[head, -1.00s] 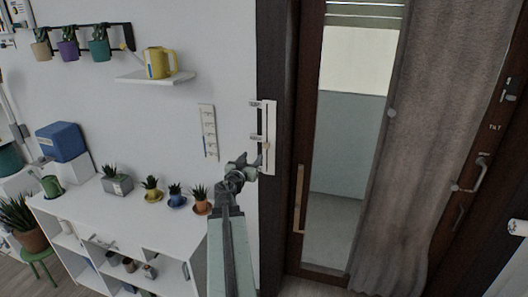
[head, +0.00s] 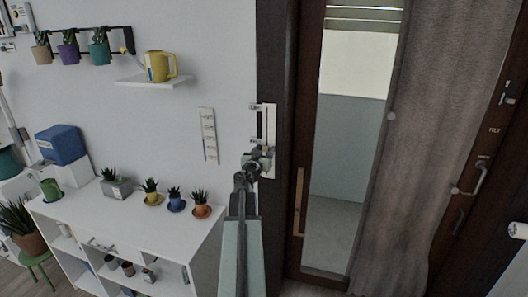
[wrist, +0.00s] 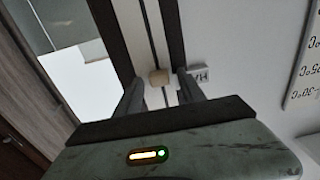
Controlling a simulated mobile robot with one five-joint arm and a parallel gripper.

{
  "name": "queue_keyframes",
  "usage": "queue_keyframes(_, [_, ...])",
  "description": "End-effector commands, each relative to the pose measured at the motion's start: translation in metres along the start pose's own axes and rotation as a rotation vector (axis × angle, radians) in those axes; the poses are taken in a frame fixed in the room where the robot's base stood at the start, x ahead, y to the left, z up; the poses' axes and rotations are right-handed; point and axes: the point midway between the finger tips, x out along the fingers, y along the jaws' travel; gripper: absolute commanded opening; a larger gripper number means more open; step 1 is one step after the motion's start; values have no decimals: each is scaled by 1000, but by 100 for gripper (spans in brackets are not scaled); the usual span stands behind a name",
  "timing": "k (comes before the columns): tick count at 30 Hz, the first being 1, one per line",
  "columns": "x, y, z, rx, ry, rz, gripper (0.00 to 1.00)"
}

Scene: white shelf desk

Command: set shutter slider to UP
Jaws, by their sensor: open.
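The shutter slider panel (head: 262,124) is a tall white strip with a dark vertical slot, fixed on the dark frame beside the door. My gripper (head: 257,157) is in front of its lower part and hides it in the head view. In the wrist view, a small pale slider knob (wrist: 159,77) sits on the slot between the two open fingers (wrist: 160,86). I cannot tell whether either finger touches it. A small white label (wrist: 199,75), too blurred to read surely, is just right of the right finger.
A white label plate (head: 208,136) hangs on the wall left of the panel. Potted plants stand on the white shelf desk (head: 120,220). A grey curtain (head: 425,120) hangs right of the glass door.

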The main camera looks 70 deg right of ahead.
Motion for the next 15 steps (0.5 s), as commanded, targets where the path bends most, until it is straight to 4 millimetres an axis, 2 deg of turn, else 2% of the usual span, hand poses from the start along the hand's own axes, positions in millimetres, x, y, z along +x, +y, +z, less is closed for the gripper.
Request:
queue_keyframes(2, [0, 0, 0, 0, 0, 0, 47])
queue_keyframes(7, [-1, 0, 0, 0, 0, 0, 0])
queue_keyframes(15, [-1, -1, 0, 0, 0, -1, 0])
